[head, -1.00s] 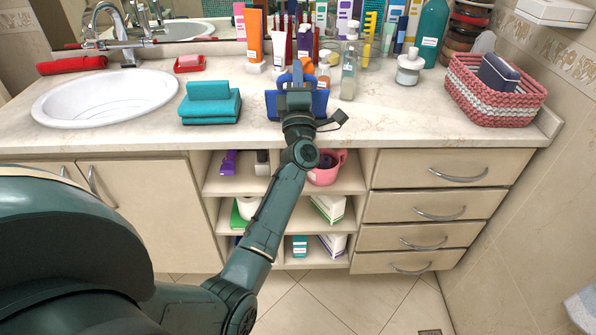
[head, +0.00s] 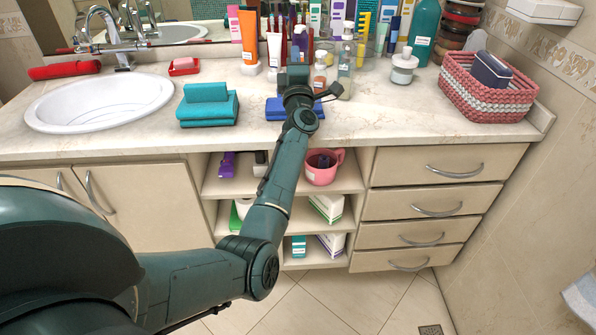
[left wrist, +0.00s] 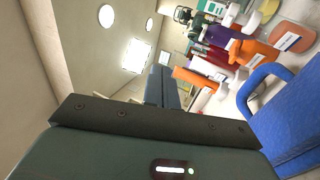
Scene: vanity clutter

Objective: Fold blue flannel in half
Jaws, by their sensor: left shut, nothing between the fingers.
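The blue flannel (head: 277,109) lies on the countertop right of the teal towels, partly hidden by my left arm. My right gripper is not in view.
Several bottles and tubes, including an orange tube (head: 249,37), stand close behind the gripper. Stacked teal towels (head: 208,108) and the sink (head: 100,103) are to the left. A pink basket (head: 487,95) stands at the right.

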